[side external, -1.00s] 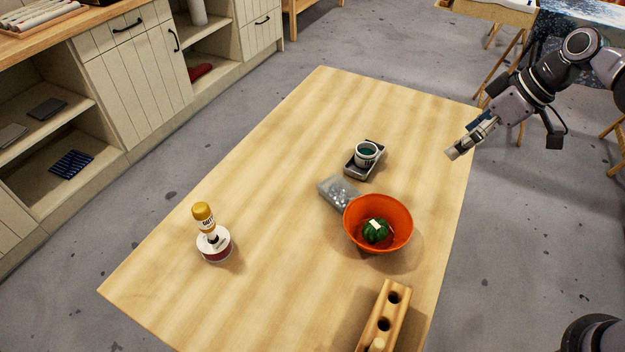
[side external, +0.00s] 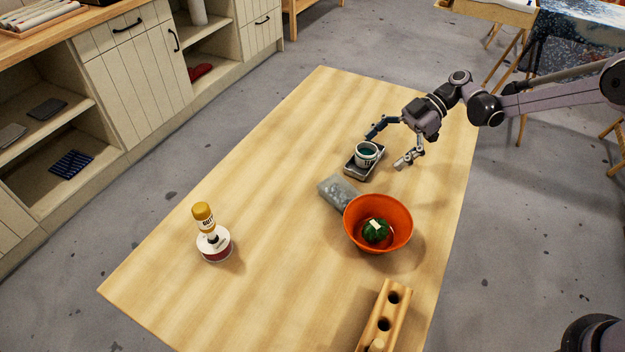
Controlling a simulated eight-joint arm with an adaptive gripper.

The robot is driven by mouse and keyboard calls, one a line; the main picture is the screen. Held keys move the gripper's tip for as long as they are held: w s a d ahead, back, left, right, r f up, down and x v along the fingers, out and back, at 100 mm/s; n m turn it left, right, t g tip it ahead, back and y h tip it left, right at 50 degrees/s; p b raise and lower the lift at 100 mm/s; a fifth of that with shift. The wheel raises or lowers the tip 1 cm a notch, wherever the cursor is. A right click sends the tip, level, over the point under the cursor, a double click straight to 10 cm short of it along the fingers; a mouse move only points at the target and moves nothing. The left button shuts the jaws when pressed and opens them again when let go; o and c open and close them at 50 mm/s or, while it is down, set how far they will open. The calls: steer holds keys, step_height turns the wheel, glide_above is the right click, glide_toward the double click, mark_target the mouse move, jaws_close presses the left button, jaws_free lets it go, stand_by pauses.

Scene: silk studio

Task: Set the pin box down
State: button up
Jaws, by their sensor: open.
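The pin box looks to be the small see-through grey box (side external: 339,192) with pale bits inside. It lies on the wooden table (side external: 270,190), close against the left side of the orange bowl (side external: 378,243). My gripper (side external: 386,149) is open and empty, fingers spread and pointing down to the left. It is above and beyond the pin box, apart from it. One finger is behind a small white cup of teal stuff (side external: 366,153), the other to its right. The cup stands on a grey metal tray (side external: 352,171). I cannot tell if a finger touches either.
A dark green round thing (side external: 376,231) with a pale tag sits in the bowl. A wooden block with holes (side external: 384,318) is at the front.

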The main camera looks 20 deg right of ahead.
mark_target(340, 189)
steer(key=shift+a+f+n+g+y, duration=0.2)
steer(key=shift+f+n+g+y, duration=0.15)
steer(key=shift+f+n, duration=0.4)
steer(key=x, duration=1)
steer(key=shift+s+a+f, duration=0.1)
steer(key=shift+a+f, duration=0.1)
steer(key=shift+a, duration=0.1)
steer(key=c, duration=1)
steer(key=shift+c, duration=0.2)
